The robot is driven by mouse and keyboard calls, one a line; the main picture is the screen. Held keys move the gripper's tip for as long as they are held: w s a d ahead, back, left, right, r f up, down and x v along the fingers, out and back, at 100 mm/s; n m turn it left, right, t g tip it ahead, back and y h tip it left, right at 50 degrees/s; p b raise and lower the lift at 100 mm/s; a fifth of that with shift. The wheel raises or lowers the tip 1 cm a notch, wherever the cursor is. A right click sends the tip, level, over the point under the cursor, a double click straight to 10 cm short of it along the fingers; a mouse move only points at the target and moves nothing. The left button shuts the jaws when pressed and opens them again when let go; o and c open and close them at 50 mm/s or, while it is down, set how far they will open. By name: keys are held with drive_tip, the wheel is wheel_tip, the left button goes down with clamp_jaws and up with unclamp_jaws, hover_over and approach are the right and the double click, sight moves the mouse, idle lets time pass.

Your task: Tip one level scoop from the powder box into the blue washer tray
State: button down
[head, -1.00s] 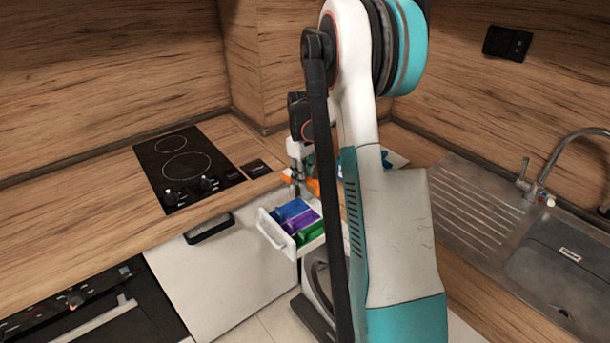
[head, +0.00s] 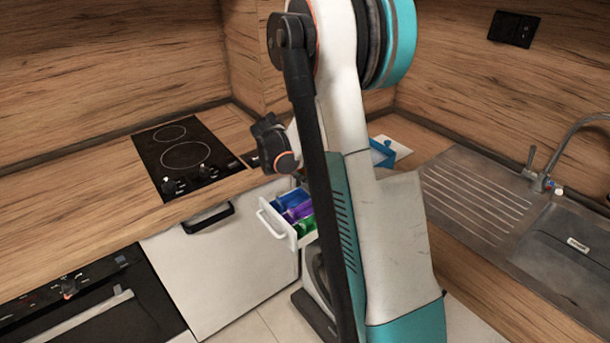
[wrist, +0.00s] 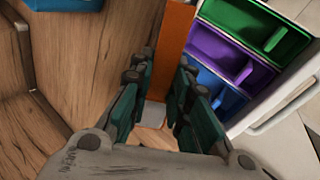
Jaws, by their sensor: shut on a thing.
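The open washer drawer (head: 290,219) stands out below the worktop, with blue, purple and green compartments. Its blue tray (head: 290,199) is at the far end in the head view; in the wrist view the blue tray (wrist: 218,88) lies right of my fingers. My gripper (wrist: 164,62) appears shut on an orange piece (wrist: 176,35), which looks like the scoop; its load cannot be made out. The head view hides my gripper behind my arm. A blue box (head: 382,153), seemingly the powder box, stands on the worktop at the back and shows at top left in the wrist view (wrist: 65,4).
A black hob (head: 185,158) is set in the worktop left of my arm. The sink (head: 560,265) and ribbed drainer lie right. A white cabinet front with a black handle (head: 208,218) is left of the drawer. The left worktop is clear.

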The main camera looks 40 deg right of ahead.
drive_tip(key=h+b, duration=0.1)
drive_tip(key=h, duration=0.1)
drive_tip(key=h+b, duration=0.1)
drive_tip(key=b, duration=0.1)
drive_tip(key=shift+a+t+h, duration=0.3)
drive_tip(key=shift+h, duration=0.1)
drive_tip(key=h+b, duration=0.1)
drive_tip(key=b, duration=0.1)
drive_tip(key=shift+a+h+b, duration=0.15)
drive_tip(key=shift+h+b, duration=0.25)
drive_tip(key=h, duration=0.2)
drive_tip(key=a+h, duration=0.1)
drive_tip(key=h, duration=0.2)
drive_tip(key=t+h+b, duration=0.1)
drive_tip(key=h, duration=0.2)
drive_tip(key=shift+s+a+f, duration=0.15)
drive_tip(key=shift+f, duration=0.05)
idle(0.8)
drive_tip(key=shift+a, duration=0.35)
